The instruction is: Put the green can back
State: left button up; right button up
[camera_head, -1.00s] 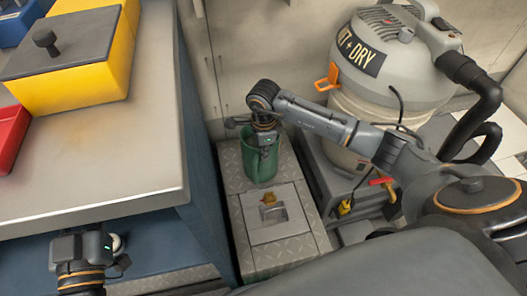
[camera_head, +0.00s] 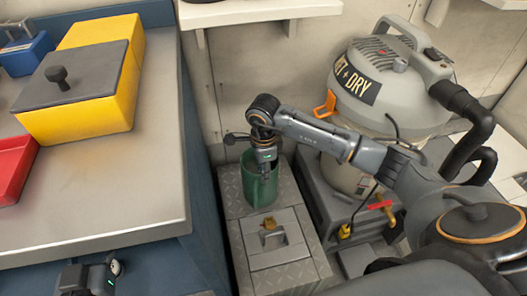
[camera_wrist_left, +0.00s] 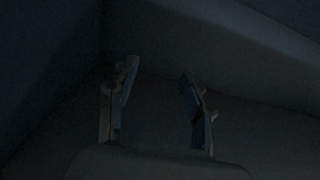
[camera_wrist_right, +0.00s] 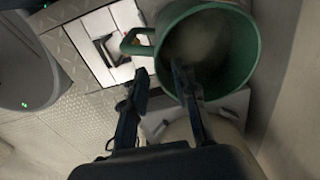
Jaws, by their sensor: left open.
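The green can (camera_head: 262,187), an open-topped vessel with a handle, stands upright on a metal tread-plate box. In the right wrist view, the can (camera_wrist_right: 247,62) shows its hollow inside and side handle. My right gripper (camera_head: 266,165) points down at the can's rim. In the right wrist view, its fingers (camera_wrist_right: 158,78) are apart, one over the can's mouth and one outside the near rim. Contact with the wall cannot be told. My left gripper (camera_head: 92,280) is low beside the counter. Its fingers (camera_wrist_left: 158,85) are apart and empty in the dark left wrist view.
A counter (camera_head: 120,190) at left holds a yellow box (camera_head: 85,115) with a grey lid, a red bin (camera_head: 14,168) and a blue bin (camera_head: 28,52). A wet-dry vacuum (camera_head: 390,85) stands right of the can. A shelf (camera_head: 260,10) is on the wall above.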

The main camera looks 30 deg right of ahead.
pick_arm(q)
jog(key=s+a+f+g, duration=0.1)
jog(key=f+g, duration=0.1)
jog(key=f, duration=0.1)
jog(key=s+f+g+y+p, duration=0.1)
jog(key=s+f+g, duration=0.1)
jog(key=s+a+f+g, duration=0.1)
jog(key=s+f+g, duration=0.1)
jog(key=f, duration=0.1)
jog(key=shift+a+f+y+p, duration=0.3)
jog(key=shift+y+p, duration=0.1)
pick_arm(e)
notch_tip(320, 180, up, 8)
jog(key=shift+s, duration=0.15)
